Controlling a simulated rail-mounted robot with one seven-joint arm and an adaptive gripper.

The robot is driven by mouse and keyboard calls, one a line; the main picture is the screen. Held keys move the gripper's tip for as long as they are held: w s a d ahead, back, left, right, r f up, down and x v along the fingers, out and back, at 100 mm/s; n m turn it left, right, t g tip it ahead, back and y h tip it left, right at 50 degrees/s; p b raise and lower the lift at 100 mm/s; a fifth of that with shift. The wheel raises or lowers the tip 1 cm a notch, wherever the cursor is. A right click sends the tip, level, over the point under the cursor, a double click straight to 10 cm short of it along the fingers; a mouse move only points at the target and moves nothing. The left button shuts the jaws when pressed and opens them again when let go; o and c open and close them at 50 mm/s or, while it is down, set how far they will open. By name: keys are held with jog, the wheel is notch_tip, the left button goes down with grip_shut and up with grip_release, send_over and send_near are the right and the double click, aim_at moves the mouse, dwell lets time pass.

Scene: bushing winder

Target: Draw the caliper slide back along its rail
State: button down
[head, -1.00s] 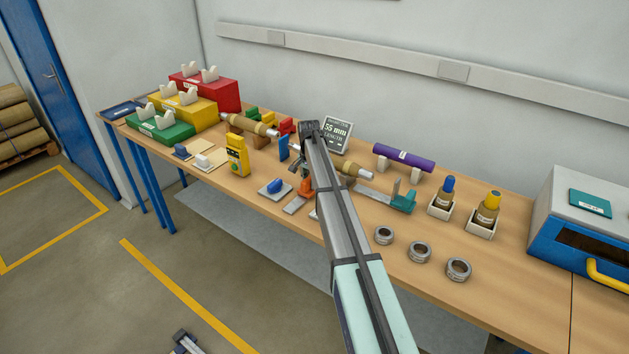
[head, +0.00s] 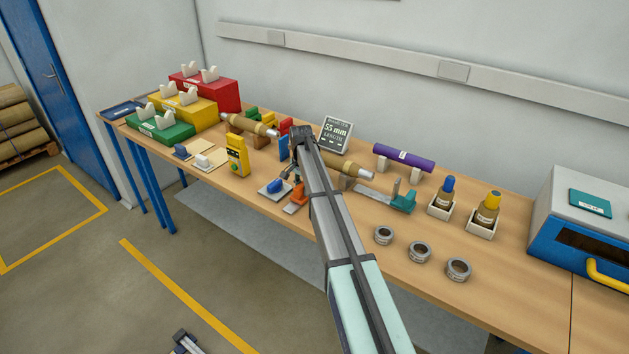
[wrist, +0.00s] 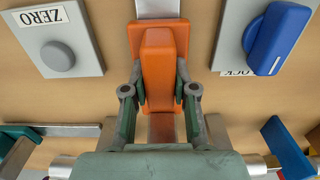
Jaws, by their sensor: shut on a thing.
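The orange caliper slide (wrist: 160,65) sits on its metal rail (wrist: 157,9) in the wrist view. My gripper (wrist: 160,92) has a finger against each side of it and is shut on it. In the head view the slide (head: 296,197) is near the table's front edge, and my gripper (head: 289,179) is at its far end, partly hidden by my arm. The rail runs on both sides of the slide in the wrist view.
A plate with a blue lock knob (wrist: 277,38) lies to one side of the slide, and a ZERO button plate (wrist: 58,45) to the other. A wound cylinder (head: 345,165), blue post (head: 283,148) and teal holder (head: 403,202) stand nearby. A display (head: 336,133) reads 55 mm diameter.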

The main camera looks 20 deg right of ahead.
aim_at(296, 189)
jog(key=shift+s+a+f, duration=0.1)
jog(key=shift+s+a, duration=1.15)
jog(key=shift+a, duration=0.3)
jog(key=c, duration=0.8)
grip_release()
jog(key=shift+c, duration=0.2)
jog(key=shift+w, duration=0.1)
